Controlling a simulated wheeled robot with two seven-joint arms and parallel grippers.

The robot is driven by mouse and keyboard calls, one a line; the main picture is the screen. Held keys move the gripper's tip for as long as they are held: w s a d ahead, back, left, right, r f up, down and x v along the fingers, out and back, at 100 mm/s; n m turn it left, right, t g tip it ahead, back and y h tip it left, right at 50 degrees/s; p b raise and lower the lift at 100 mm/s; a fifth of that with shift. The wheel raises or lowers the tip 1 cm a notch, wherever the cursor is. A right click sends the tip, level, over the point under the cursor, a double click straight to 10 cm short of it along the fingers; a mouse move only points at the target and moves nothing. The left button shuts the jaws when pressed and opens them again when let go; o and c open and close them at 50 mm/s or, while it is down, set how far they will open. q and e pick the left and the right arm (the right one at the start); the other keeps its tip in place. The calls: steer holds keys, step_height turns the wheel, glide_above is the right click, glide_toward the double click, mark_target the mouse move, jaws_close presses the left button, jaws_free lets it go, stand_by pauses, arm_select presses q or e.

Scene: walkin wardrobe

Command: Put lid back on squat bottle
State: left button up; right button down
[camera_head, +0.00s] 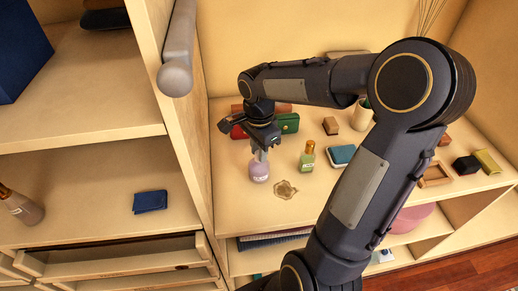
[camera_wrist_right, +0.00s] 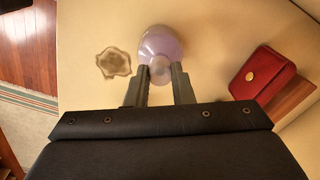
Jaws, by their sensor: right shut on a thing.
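The squat bottle (camera_head: 259,172) is lilac and rounded, standing upright on the shelf top below my right gripper (camera_head: 261,154). It also shows in the right wrist view (camera_wrist_right: 160,43), just beyond the fingertips. My right gripper (camera_wrist_right: 160,72) is shut on a small pale round lid (camera_wrist_right: 159,68), at or just above the bottle's mouth. I cannot tell whether the lid touches the neck. In the head view the fingers mostly hide the lid. My left gripper is not in view.
A green bottle (camera_head: 307,157) and a flat brownish ornate piece (camera_head: 285,190) are to the right. A green case (camera_head: 288,123) lies behind; a red purse (camera_wrist_right: 264,72) shows in the wrist view. The shelf in front of the squat bottle is clear.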

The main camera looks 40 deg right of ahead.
steer(key=c, duration=0.7)
jaws_free()
steer(key=shift+r+p, duration=2.65)
steer(key=shift+r, duration=0.9)
steer(key=shift+c, duration=0.2)
jaws_close()
